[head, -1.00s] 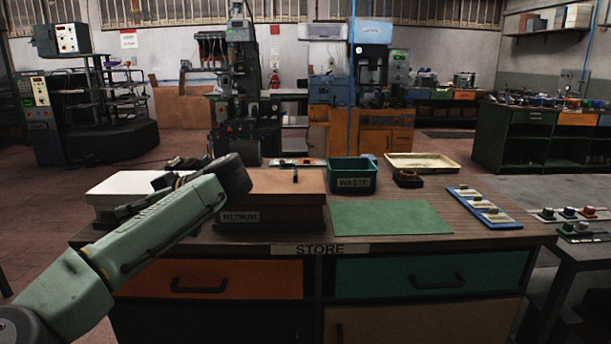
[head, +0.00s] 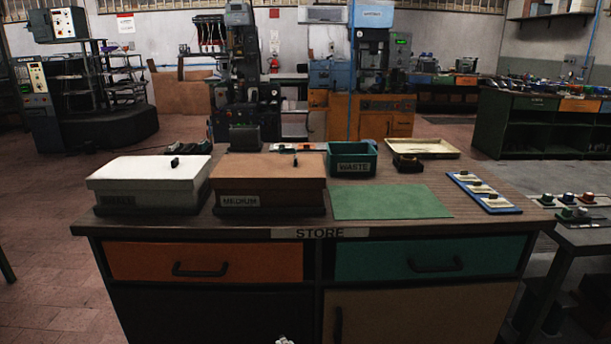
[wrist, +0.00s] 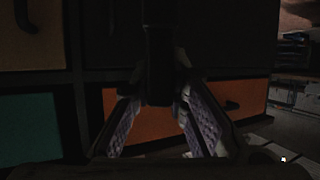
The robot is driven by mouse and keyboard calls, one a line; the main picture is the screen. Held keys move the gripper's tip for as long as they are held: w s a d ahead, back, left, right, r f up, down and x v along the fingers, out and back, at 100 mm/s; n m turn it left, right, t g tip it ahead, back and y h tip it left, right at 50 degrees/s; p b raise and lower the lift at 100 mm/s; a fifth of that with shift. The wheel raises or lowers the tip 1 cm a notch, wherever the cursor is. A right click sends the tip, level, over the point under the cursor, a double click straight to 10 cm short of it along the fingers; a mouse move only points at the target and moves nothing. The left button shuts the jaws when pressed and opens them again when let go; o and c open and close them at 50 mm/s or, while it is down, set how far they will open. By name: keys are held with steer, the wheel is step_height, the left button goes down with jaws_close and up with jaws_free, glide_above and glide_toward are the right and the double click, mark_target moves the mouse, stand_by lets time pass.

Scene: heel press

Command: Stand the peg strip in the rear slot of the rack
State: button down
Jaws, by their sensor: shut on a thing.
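In the wrist view my gripper (wrist: 162,98) has its two purple-padded fingers shut on a dark upright bar (wrist: 160,50). The bar runs from between the fingers up to the top of the picture. It may be the peg strip, but the picture is too dark to show any pegs. The orange and teal drawer fronts of the bench show dimly behind the gripper. I cannot pick out a rack with slots in either view.
The bench top (head: 390,187) bears a white-lidded box (head: 150,172), a brown MEDIUM box (head: 268,175), a green WASTE bin (head: 352,160), a green mat (head: 390,203) and a blue tray (head: 484,192). A low side table (head: 585,237) stands right. Open floor (head: 50,215) lies left.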

steer(key=d+f+m+h+b, duration=0.1)
steer(key=d+f, duration=0.3)
steer(key=f, duration=0.4)
steer(key=shift+s+f+t+h+b, duration=0.25)
steer(key=shift+s+t+h+b, duration=0.1)
steer(key=shift+b, duration=0.45)
steer(key=shift+d+r+m, duration=0.1)
steer(key=shift+d+m, duration=0.1)
steer(key=shift+m, duration=0.1)
